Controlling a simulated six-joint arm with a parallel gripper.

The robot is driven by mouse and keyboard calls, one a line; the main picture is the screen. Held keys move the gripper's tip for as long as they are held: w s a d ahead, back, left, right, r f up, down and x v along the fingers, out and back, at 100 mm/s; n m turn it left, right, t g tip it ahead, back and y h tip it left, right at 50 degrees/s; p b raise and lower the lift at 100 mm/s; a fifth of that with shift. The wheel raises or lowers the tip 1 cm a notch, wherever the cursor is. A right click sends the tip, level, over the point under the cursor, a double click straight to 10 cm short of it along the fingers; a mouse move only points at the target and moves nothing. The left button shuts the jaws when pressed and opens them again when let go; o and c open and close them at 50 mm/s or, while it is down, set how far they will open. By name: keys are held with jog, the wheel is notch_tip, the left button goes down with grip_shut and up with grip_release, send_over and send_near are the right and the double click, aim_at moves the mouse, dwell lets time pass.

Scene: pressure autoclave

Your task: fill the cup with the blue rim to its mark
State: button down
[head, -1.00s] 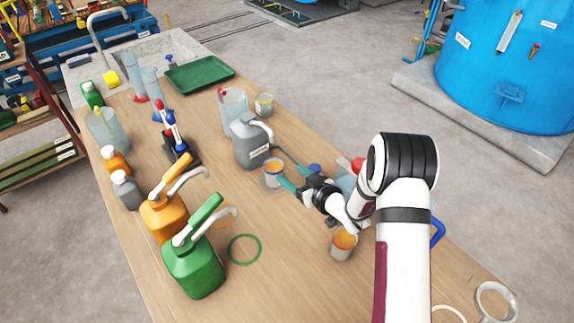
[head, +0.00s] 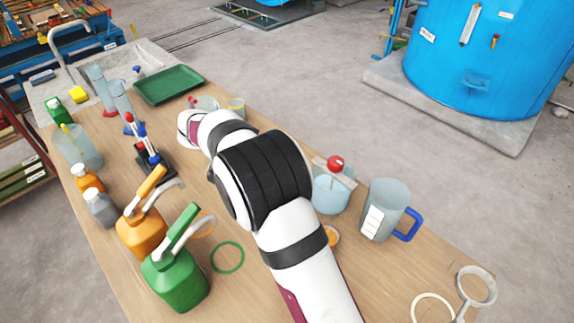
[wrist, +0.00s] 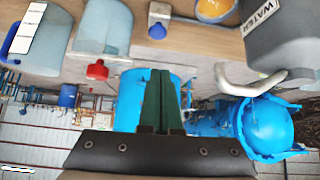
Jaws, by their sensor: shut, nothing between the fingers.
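My gripper (wrist: 162,80) is shut and empty in the wrist view, its two green fingers together. In the head view my arm hides it. The grey container labelled WATER (wrist: 285,42), with a pale spout, is at the upper right there, apart from the fingers. My arm covers this container's place in the head view.
A clear vessel with a red knob (head: 332,192) and a blue-handled jug (head: 382,212) stand right of my arm. A green tray (head: 168,86) lies at the back. The front wood is mostly clear.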

jog(key=shift+s+r+m+h, duration=0.3)
jog(key=shift+s+r+m, duration=0.1)
jog(key=shift+r, duration=0.15)
jog(key=x, duration=0.4)
jog(key=f+x, duration=0.1)
jog(key=x, duration=0.3)
jog(key=s+a+x, duration=0.1)
jog(key=x, duration=0.3)
jog(key=shift+f, duration=0.85)
